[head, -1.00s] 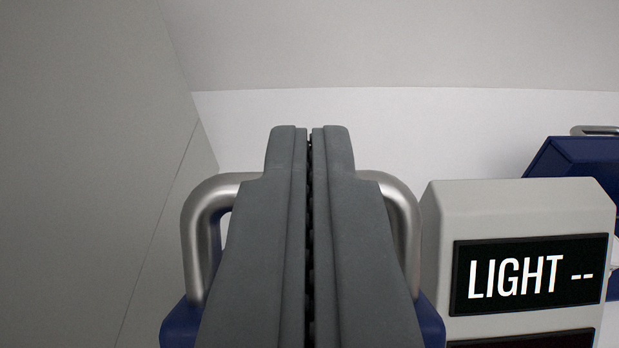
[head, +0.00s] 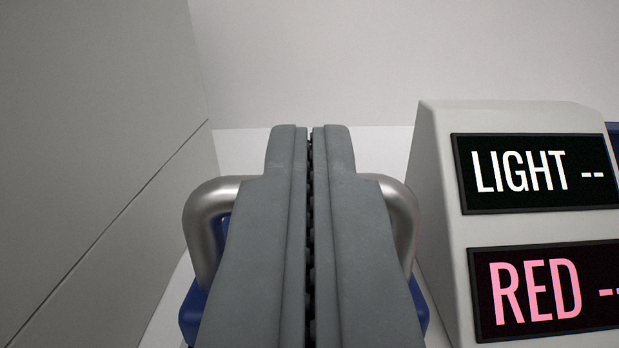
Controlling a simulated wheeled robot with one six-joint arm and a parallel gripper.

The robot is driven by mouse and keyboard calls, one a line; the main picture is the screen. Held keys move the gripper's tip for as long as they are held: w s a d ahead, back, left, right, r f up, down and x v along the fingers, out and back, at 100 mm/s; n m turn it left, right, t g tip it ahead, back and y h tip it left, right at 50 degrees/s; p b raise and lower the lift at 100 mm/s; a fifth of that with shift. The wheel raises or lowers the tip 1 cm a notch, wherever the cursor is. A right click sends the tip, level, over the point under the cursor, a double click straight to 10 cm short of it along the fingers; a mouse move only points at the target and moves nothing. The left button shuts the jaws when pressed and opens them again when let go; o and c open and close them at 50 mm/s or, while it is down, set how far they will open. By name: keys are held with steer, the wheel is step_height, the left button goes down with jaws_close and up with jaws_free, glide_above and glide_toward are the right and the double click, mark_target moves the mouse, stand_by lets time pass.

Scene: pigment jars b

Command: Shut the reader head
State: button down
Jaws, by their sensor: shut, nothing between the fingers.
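My gripper (head: 309,130) is in the middle of the head view, its two grey fingers pressed together with nothing between them. Behind and below the fingers is the blue reader head (head: 192,312) with a curved metal handle (head: 203,222). The handle shows on both sides of my fingers; its middle is hidden by them. I cannot tell whether the fingers touch the handle or how far the head is from shut.
A pale grey reader body (head: 440,180) stands close on the right, with a display reading "LIGHT --" (head: 538,172) above one reading "RED" (head: 545,290). A grey wall or panel (head: 90,150) rises close on the left. A bit of blue shows at the right edge.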

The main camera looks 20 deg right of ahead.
steer(key=shift+s+a+f, duration=0.1)
steer(key=shift+s+f, duration=0.15)
steer(key=shift+f, duration=0.55)
steer(key=shift+s+a+f, duration=0.1)
steer(key=shift+s+f, duration=0.15)
steer(key=shift+f, duration=0.55)
step_height(320, 180, up, 5)
steer(key=s, duration=0.1)
steer(key=s+a+f, duration=0.3)
steer(key=s+f, duration=0.2)
steer(key=s, duration=0.2)
steer(key=shift+s+a, duration=0.2)
steer(key=shift+s, duration=0.15)
